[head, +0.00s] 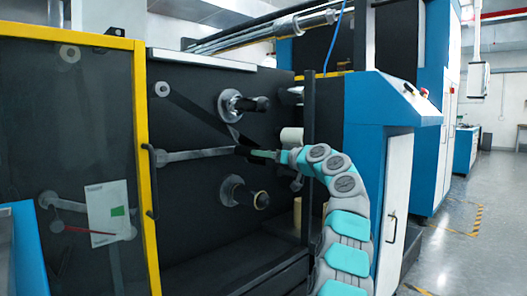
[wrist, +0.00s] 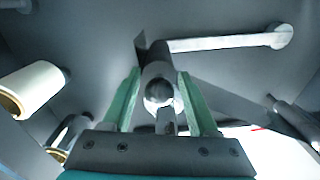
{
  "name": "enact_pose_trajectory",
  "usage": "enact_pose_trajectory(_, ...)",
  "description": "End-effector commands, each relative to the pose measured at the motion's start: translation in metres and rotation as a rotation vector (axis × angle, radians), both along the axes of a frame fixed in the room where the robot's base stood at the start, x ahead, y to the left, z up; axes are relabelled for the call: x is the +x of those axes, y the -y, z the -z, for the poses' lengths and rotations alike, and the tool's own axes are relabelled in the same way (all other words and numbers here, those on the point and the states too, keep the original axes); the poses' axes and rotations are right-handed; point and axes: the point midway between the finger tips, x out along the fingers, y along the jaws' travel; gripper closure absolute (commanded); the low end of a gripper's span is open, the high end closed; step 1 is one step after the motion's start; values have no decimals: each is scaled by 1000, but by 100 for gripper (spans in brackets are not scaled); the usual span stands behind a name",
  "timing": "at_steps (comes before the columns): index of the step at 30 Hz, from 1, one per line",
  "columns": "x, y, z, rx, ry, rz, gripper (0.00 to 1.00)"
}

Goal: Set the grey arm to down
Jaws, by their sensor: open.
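The grey arm (head: 195,155) is a bar on the dark machine panel, lying nearly level with its round pivot at the left in the head view. In the wrist view the grey arm (wrist: 230,42) runs from its pivot at upper right to a round-ended grey piece (wrist: 158,92) that points at the camera. My gripper (head: 250,152) is at the arm's right end. In the wrist view my gripper (wrist: 160,88) is open, one green finger on each side of the round-ended piece. I cannot tell whether the fingers touch it.
A white roll (head: 291,137) is close to my gripper on the right. Spindles stick out above (head: 250,104) and below (head: 245,196). A dark vertical post (head: 309,130) stands beside my arm. A yellow-framed door (head: 147,170) is at left.

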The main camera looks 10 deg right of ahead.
Motion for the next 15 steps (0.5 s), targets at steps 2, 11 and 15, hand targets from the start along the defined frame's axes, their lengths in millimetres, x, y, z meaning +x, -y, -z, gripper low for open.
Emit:
enact_pose_trajectory(2,4,-2,-1,0,0,2,40)
enact_pose_trajectory(11,7,-4,1,0,0,2,40)
enact_pose_trajectory(15,7,-4,1,0,0,2,53)
